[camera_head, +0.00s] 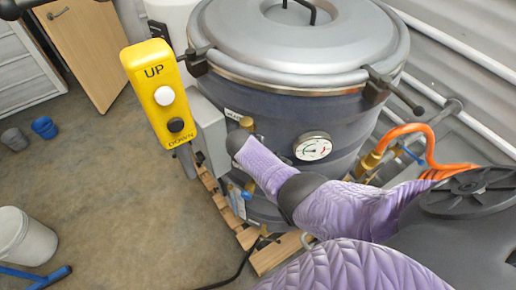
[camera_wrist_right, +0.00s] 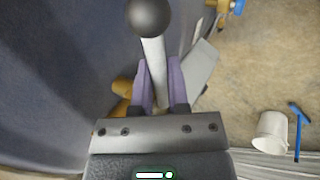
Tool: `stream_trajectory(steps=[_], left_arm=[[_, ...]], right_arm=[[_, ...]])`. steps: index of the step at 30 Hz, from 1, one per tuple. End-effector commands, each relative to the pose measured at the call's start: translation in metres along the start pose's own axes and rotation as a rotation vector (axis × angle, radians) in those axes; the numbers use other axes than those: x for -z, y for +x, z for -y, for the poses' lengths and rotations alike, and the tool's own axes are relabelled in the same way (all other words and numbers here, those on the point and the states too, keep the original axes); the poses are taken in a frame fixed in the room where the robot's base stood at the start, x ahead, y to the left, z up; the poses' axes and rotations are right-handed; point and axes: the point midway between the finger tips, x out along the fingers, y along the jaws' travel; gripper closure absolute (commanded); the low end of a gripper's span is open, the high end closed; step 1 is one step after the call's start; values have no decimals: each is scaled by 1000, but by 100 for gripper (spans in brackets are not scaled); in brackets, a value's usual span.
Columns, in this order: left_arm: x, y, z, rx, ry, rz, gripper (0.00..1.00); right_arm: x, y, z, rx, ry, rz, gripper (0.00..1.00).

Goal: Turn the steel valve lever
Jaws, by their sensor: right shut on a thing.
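The steel valve lever (camera_wrist_right: 155,62) is a pale metal rod with a black ball knob (camera_wrist_right: 150,17) at its end. In the right wrist view it stands between the two purple fingers of my right gripper (camera_wrist_right: 160,85), which is shut on the rod below the knob. In the head view my right arm reaches in from the lower right to the front of the dark grey vessel (camera_head: 280,115). The wrist (camera_head: 238,146) hides the lever there. Brass fittings (camera_head: 246,123) show around it. My left gripper is not in view.
A yellow UP/DOWN control box (camera_head: 158,93) stands left of the vessel. A pressure gauge (camera_head: 312,147) sits close to my right forearm. An orange hose (camera_head: 432,140) is at the right. A wooden pallet (camera_head: 240,228) lies below. Open floor with a white bucket (camera_head: 24,238) is at left.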

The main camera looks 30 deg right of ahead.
Motion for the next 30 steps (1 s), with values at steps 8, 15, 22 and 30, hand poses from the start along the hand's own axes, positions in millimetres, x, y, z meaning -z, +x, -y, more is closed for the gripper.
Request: stream_trajectory(steps=[8,15,22,30], left_arm=[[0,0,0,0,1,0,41],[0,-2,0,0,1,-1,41],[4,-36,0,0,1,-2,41],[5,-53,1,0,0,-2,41]], right_arm=[[0,0,-1,-2,0,-1,47],[0,-2,-1,-1,0,-1,47],[0,-50,-4,-1,1,-4,47],[0,-96,-1,-1,1,-3,47]])
